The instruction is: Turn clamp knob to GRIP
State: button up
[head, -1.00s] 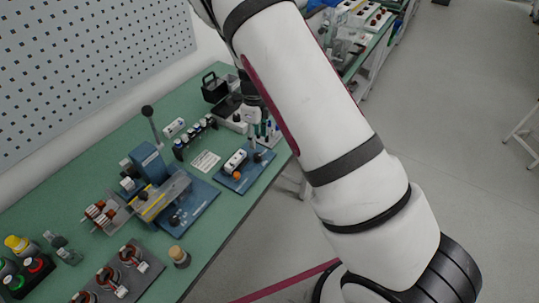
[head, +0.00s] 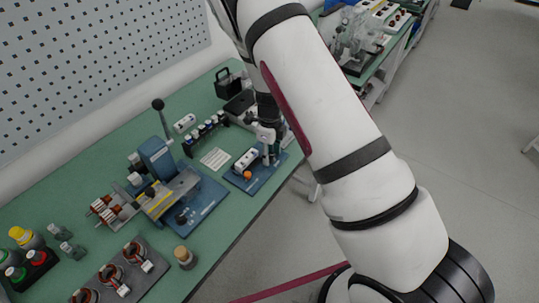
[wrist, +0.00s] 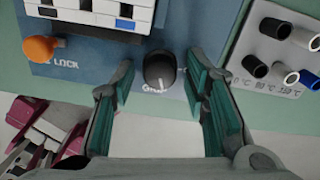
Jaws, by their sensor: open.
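The clamp knob (wrist: 159,69) is a round black knob with a white pointer line, on a blue base plate (wrist: 95,66). A white label is printed by its near edge, partly hidden by the knob; I cannot read it fully. My gripper (wrist: 158,85) is open in the wrist view, with one green-padded finger on each side of the knob and a gap at both sides. In the head view my gripper (head: 267,150) is over the right part of the blue plate (head: 257,184), and the knob is hidden there.
An orange knob (wrist: 39,48) beside "LOCK" lettering and a white block (wrist: 100,12) sit on the plate. A grey holder (wrist: 258,55) with several capped cylinders stands to the right. A blue lever press (head: 157,158) stands left on the green bench (head: 215,215).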

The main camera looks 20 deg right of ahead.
jog(key=c, duration=0.9)
jog(key=shift+o, duration=0.2)
jog(key=shift+w+m+b, duration=0.1)
jog(key=shift+m+b, duration=0.35)
jog(key=shift+m, duration=1.75)
jog(key=o, duration=0.9)
jog(key=shift+c, duration=0.2)
